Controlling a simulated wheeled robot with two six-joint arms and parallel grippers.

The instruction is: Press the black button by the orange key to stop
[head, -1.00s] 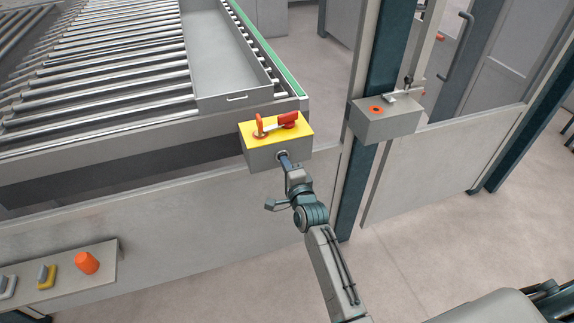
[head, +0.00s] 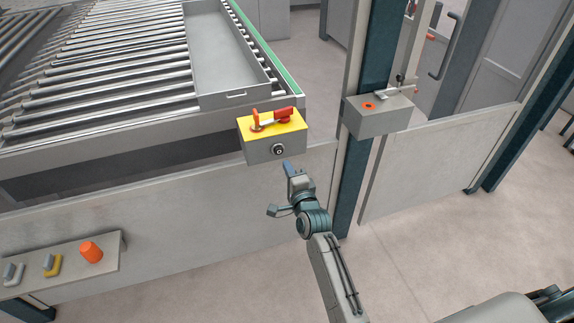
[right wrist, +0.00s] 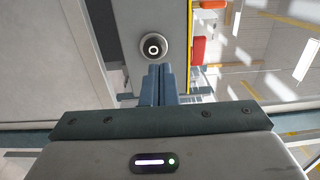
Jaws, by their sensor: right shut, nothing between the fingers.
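The black button (head: 278,150), with a pale ring in its middle, sits on the front face of a grey box with a yellow top (head: 262,131). An orange key (head: 255,120) stands on the yellow top at the left, beside a red handle (head: 283,115). My right gripper (head: 287,165) is shut and empty, just below and right of the button, with a gap between them. In the right wrist view the button (right wrist: 153,47) lies straight beyond the shut fingertips (right wrist: 161,68), not touching. My left gripper is not in view.
A grey box with an orange-red ring (head: 369,105) is mounted on the dark post to the right. A shelf at lower left carries an orange knob (head: 91,252) and small switches. The roller conveyor (head: 110,70) lies behind the panel (head: 190,208).

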